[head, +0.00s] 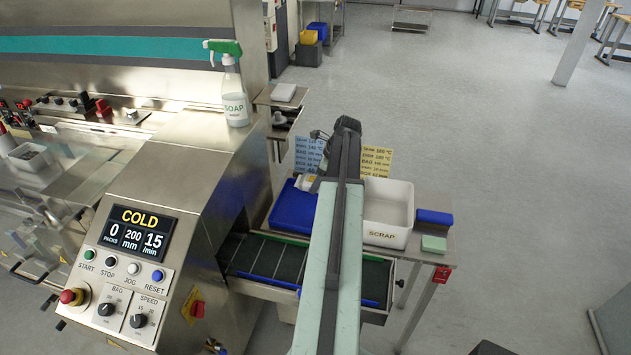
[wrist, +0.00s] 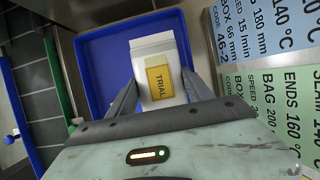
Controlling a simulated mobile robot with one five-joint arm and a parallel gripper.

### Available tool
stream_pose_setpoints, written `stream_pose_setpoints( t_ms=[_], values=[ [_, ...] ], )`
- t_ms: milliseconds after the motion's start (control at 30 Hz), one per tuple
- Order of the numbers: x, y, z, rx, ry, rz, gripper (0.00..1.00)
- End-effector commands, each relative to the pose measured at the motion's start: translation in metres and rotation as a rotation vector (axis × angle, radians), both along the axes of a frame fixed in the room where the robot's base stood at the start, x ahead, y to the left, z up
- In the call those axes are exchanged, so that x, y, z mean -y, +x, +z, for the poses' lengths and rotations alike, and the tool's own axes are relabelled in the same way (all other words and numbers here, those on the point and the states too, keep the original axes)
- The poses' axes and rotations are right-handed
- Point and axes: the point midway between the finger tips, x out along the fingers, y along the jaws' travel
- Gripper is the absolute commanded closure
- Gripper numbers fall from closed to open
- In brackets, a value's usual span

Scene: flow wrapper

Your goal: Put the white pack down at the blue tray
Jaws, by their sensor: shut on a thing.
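The white pack (wrist: 153,48) with a yellow label reading TRIAL is between the two fingers of my gripper (wrist: 163,88) in the wrist view. My gripper is shut on it. In the wrist view the pack overlaps the blue tray (wrist: 95,75), which lies behind and around it. I cannot tell whether the pack touches the tray floor. In the head view the blue tray (head: 291,209) stands left of my arm, beside the conveyor. There my gripper and most of the pack are hidden by my arm or too small to make out clearly.
A white SCRAP bin (head: 387,212) stands right of my arm. Blue and yellow cards (head: 376,163) stand behind the tray. The conveyor (head: 262,258) runs in front of the tray. A blue box (head: 434,217) and green block (head: 433,243) sit at the right table end.

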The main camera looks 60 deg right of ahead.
Motion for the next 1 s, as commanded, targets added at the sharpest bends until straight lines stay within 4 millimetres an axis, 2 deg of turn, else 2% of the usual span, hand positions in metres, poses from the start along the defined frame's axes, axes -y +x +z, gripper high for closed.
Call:
stream_pose_setpoints(
  t_ms=[33, 400, 1000],
  values=[
    [0.0, 0.0, -0.012, 0.0, 0.0, 0.0, 0.82],
    [0.0, 0.001, -0.053, 0.0, 0.0, 0.001, 0.82],
    [-0.001, 0.001, -0.056, 0.0, 0.0, 0.002, 0.82]
  ],
)
